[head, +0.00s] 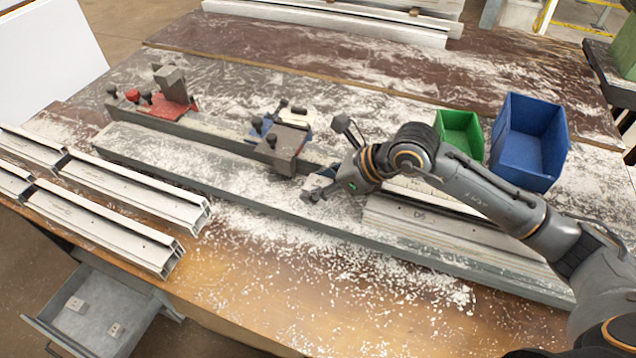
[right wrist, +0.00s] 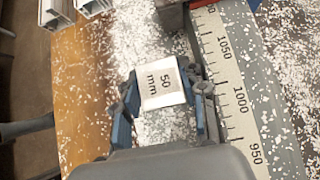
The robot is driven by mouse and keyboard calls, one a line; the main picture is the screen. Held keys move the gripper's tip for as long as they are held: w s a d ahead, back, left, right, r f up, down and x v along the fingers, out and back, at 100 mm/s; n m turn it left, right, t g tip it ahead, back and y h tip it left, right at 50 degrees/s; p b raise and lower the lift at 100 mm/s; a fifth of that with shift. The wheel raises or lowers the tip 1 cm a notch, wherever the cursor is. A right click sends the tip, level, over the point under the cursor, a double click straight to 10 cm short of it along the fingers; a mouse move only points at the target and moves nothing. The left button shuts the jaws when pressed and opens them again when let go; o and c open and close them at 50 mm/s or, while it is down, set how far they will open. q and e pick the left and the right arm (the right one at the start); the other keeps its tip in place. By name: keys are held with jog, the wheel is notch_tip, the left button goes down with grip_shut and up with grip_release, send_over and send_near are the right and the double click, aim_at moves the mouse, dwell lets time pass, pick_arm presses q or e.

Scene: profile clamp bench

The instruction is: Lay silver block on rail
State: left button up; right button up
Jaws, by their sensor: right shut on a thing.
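My right gripper (head: 322,190) is shut on a small pale silver block (head: 317,182), over the long grey rail (head: 225,180) near the bench's middle. In the right wrist view the block (right wrist: 161,82) sits between the blue fingers of the gripper (right wrist: 163,104), its "50 mm" label facing the camera. The chip-covered rail shows below the block, beside a numbered scale (right wrist: 238,100). I cannot tell whether the block touches the rail. My left gripper is not in view.
A clamp with a red base (head: 165,108) and a grey-and-blue clamp (head: 283,145) stand along the bar. Green (head: 460,130) and blue (head: 528,140) bins stand at right. White profiles (head: 130,190) lie at left. Pale chips cover much of the bench.

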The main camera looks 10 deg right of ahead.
jog(key=shift+f+b, duration=0.3)
jog(key=shift+b, duration=0.05)
jog(key=o, duration=1.3)
jog(key=shift+r, duration=0.2)
jog(key=shift+s+d+r, duration=0.1)
jog(key=shift+d+r, duration=0.2)
jog(key=shift+d, duration=0.05)
jog(key=v, duration=1.1)
jog(key=shift+s+a, duration=0.15)
jog(key=shift+s, duration=0.15)
jog(key=shift+f, duration=0.15)
